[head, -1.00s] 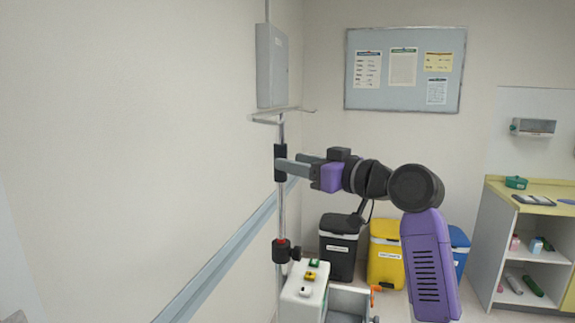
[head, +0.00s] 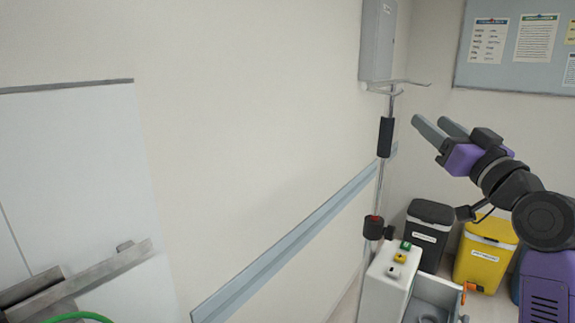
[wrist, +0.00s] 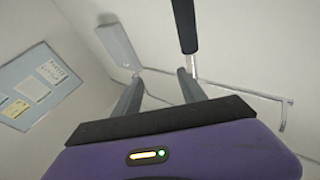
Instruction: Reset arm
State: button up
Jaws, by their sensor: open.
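My gripper (head: 438,129) is on the right in the head view, with its two grey fingers apart and nothing between them. The fingers point up and left, toward the metal pole (head: 379,190) with its black grip sleeve (head: 386,137). In the head view the gripper is to the right of the sleeve and apart from it. In the wrist view my gripper (wrist: 160,92) shows its spread fingers, and the black sleeve (wrist: 185,25) lies beyond them near the top.
A grey wall box (head: 378,40) hangs behind the pole. A white cart unit with buttons (head: 388,285) stands at the pole's foot. A black bin (head: 428,235) and a yellow bin (head: 485,255) stand below my arm. A wall rail (head: 290,245) runs along the left wall.

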jog(key=s+f+m+h, duration=0.35)
jog(key=s+f, duration=0.55)
jog(key=f, duration=0.3)
jog(key=s+f+m+h, duration=0.2)
jog(key=s+f+h, duration=0.2)
jog(key=s+f, duration=0.65)
jog(key=s+a+f+n+g+y, duration=0.1)
jog(key=s+a+f+g, duration=0.1)
jog(key=s+f, duration=0.4)
jog(key=s+a+f+n+g+y, duration=0.1)
jog(key=s+a+f, duration=0.3)
jog(key=s, duration=1.2)
jog(key=s+a+f+n+g+y, duration=0.1)
jog(key=s+a+f+n+g, duration=0.1)
jog(key=s+f, duration=0.5)
jog(key=s+g, duration=0.1)
jog(key=s, duration=0.3)
jog(key=shift+a+f, duration=0.3)
jog(key=shift+a, duration=0.1)
jog(key=shift+o, duration=0.5)
jog(key=shift+s, duration=0.1)
